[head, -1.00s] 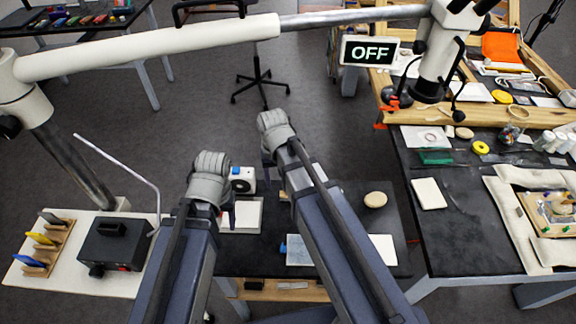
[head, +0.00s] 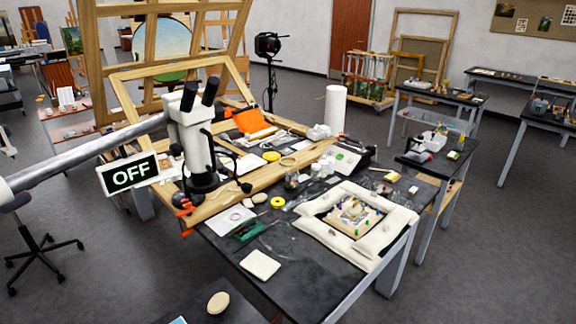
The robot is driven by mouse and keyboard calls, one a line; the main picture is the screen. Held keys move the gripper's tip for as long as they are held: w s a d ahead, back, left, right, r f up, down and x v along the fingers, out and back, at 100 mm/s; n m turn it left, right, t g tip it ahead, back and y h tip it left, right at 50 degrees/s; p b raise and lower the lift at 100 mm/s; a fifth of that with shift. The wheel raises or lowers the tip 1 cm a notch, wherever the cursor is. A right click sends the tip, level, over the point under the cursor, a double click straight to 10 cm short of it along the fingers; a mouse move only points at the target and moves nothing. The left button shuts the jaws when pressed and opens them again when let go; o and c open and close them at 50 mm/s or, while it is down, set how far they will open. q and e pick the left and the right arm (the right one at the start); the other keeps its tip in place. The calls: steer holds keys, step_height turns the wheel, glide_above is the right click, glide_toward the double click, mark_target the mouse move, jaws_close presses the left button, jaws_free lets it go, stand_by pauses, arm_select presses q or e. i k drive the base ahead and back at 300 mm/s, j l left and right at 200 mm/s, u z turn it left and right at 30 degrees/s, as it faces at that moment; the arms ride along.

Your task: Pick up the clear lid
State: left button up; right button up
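I cannot make out the clear lid for certain in the head view. Faint glossy, see-through shapes lie on the dark worktable (head: 325,268), but they are too small to tell apart. Several small jars and containers (head: 322,165) stand toward the table's back, some pale or clear. Neither of my grippers is in view, so I cannot see whether they hold anything.
A microscope (head: 192,140) on a boom arm with an OFF sign (head: 131,174) stands over the table's left side. A padded cream frame (head: 312,227) surrounds a gilt piece (head: 355,214). A white pad (head: 260,264) lies near the front edge. Open floor (head: 490,240) is at right.

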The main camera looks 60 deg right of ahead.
mark_target(433, 138)
steer(key=z, duration=3)
